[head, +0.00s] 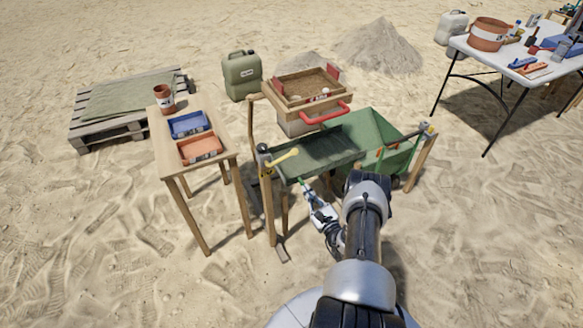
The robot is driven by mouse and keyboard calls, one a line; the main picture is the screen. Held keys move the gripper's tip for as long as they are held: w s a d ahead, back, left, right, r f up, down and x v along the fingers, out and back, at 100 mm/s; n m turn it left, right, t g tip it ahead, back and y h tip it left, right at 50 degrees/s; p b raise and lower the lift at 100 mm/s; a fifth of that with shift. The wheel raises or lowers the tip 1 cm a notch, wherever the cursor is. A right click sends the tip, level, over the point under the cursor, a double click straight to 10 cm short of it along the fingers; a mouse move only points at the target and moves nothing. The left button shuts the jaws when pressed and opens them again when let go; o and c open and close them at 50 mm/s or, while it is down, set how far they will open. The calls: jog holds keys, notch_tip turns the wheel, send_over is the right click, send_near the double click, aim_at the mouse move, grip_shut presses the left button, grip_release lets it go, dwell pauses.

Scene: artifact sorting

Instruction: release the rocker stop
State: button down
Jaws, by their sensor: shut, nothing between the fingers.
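The wooden rocker frame (268,215) carries a sieve box (279,95) with sandy soil in it and a red handle (322,113) at its front. A yellow lever (284,157) sits on the frame's near left post, angled up to the right; I cannot tell for sure that it is the rocker stop. A dark green sloping tray (330,150) lies below the sieve. My gripper (303,184) is just in front of the tray's near edge, below and right of the yellow lever and apart from it. It is shut and looks empty; its fingertips are small here.
A wooden side table (174,165) on the left holds a blue tray (189,125), an orange tray (200,148) and a brown pot (164,99). A green wheelbarrow-like bin (385,160) stands right of the tray. A white table (520,75) is far right. The sand in front is free.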

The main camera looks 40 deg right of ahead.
jog(key=w+d+r+b, duration=0.1)
jog(key=w+r+b, duration=0.2)
jog(key=w, duration=0.7)
jog(key=shift+w+d+r, duration=0.15)
jog(key=shift+w+r, duration=0.25)
jog(key=shift+r, duration=0.25)
jog(key=shift+s, duration=0.1)
